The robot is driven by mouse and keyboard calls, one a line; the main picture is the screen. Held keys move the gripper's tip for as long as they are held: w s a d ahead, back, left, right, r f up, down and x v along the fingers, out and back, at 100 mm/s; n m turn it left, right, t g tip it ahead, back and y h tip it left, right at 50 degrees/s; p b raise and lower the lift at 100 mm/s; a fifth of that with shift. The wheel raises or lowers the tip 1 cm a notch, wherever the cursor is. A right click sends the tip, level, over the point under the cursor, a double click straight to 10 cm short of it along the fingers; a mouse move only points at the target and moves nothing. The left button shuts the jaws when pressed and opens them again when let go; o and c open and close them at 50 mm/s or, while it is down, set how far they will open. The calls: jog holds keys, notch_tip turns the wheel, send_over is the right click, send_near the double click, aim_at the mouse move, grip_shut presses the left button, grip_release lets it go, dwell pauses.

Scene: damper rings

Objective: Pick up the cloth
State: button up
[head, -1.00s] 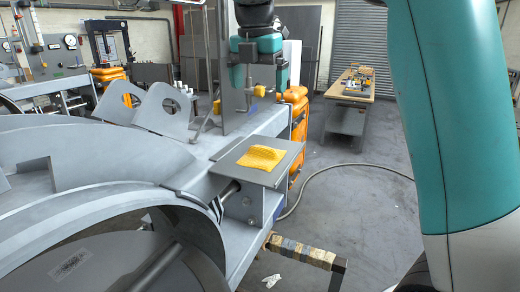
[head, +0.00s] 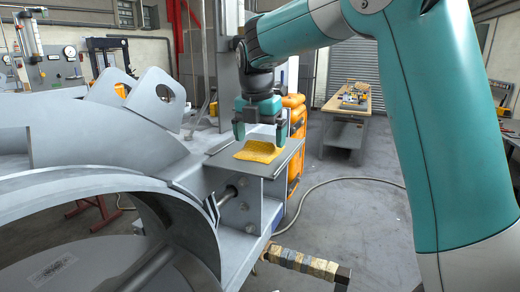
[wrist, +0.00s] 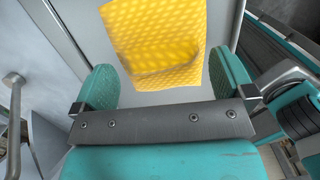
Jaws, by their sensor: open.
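The yellow cloth (head: 258,151) lies slightly rumpled on a small grey metal plate (head: 222,162) beside the large ring part. My gripper (head: 260,138) points down just above the cloth's far side, with its two teal fingers apart. In the wrist view the cloth (wrist: 155,40) shows ahead of the gripper (wrist: 165,90), with a raised fold at its near edge. The fingers stand to either side of that edge, and nothing is between them. Whether the fingertips touch the plate cannot be told.
The large grey ring structure (head: 110,190) fills the left. A padded bar (head: 300,260) sticks out below the plate. Orange equipment (head: 296,125) stands behind it. A workbench (head: 350,110) stands at the back right, and a hose (head: 350,182) lies on the floor.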

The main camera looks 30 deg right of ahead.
jog(key=shift+f, duration=0.5)
jog(key=shift+c, duration=0.2)
jog(key=c, duration=0.8)
jog(key=shift+c, duration=0.2)
jog(key=shift+r, duration=0.1)
